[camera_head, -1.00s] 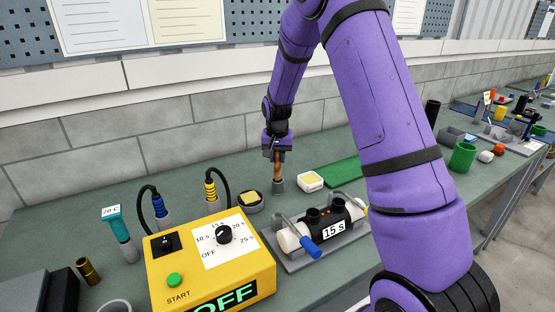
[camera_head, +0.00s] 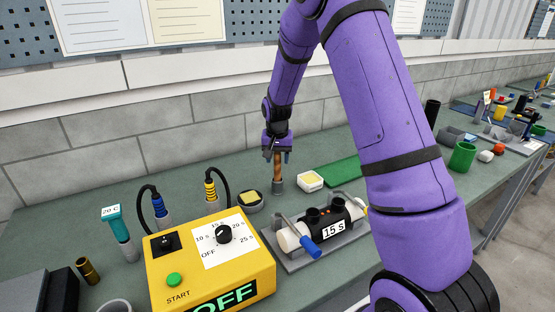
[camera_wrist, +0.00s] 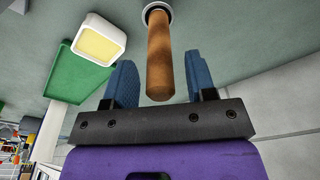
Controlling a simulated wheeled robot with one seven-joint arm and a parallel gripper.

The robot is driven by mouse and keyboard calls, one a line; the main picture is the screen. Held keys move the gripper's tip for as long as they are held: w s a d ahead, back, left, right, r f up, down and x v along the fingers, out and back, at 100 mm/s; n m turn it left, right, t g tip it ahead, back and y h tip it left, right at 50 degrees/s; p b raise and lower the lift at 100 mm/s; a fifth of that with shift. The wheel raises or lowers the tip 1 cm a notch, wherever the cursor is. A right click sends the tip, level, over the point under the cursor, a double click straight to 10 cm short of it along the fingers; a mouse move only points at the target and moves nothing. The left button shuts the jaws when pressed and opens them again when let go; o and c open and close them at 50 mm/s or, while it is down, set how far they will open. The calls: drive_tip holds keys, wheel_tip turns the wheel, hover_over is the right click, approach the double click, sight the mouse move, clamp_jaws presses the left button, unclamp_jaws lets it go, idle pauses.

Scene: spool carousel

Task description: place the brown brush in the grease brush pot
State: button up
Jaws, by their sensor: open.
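The brown brush (camera_head: 278,165) stands upright with its lower end in the small grey grease brush pot (camera_head: 278,187) on the bench. In the wrist view the brush handle (camera_wrist: 160,60) points toward the camera, and the pot's pale rim (camera_wrist: 158,8) shows at its far end. My gripper (camera_head: 277,150) is above the pot around the top of the handle. In the wrist view my gripper's (camera_wrist: 163,85) blue fingers are open, one on each side of the handle, with gaps between. The brush's bristles are hidden in the pot.
A round tin with a yellow pad (camera_head: 250,201) stands left of the pot. A white box with a yellow top (camera_head: 311,181) and a green mat (camera_head: 345,170) lie to the right. The yellow timer box (camera_head: 210,262) and a grey fixture with a black cylinder (camera_head: 327,225) are in front.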

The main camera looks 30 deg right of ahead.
drive_tip(key=s+a+r, duration=0.1)
drive_tip(key=s+r, duration=0.2)
drive_tip(key=r, duration=0.3)
drive_tip(key=s+a+r+n+t, duration=0.1)
drive_tip(key=s+r, duration=0.1)
drive_tip(key=r, duration=0.5)
drive_tip(key=s+a+r, duration=0.1)
drive_tip(key=s+r, duration=0.2)
drive_tip(key=r, duration=0.3)
drive_tip(key=s+a+r+n+t, duration=0.1)
drive_tip(key=s+a+r+n, duration=0.1)
drive_tip(key=s, duration=0.8)
drive_tip(key=s+a+r+n+t, duration=0.1)
drive_tip(key=s+a+r+n, duration=0.1)
drive_tip(key=s, duration=0.8)
drive_tip(key=s+a+r+n+t, duration=0.1)
drive_tip(key=s+r, duration=0.3)
drive_tip(key=s, duration=0.6)
drive_tip(key=shift+s+a+n+y, duration=0.25)
drive_tip(key=shift+a+n+y, duration=0.15)
drive_tip(key=shift+a, duration=0.45)
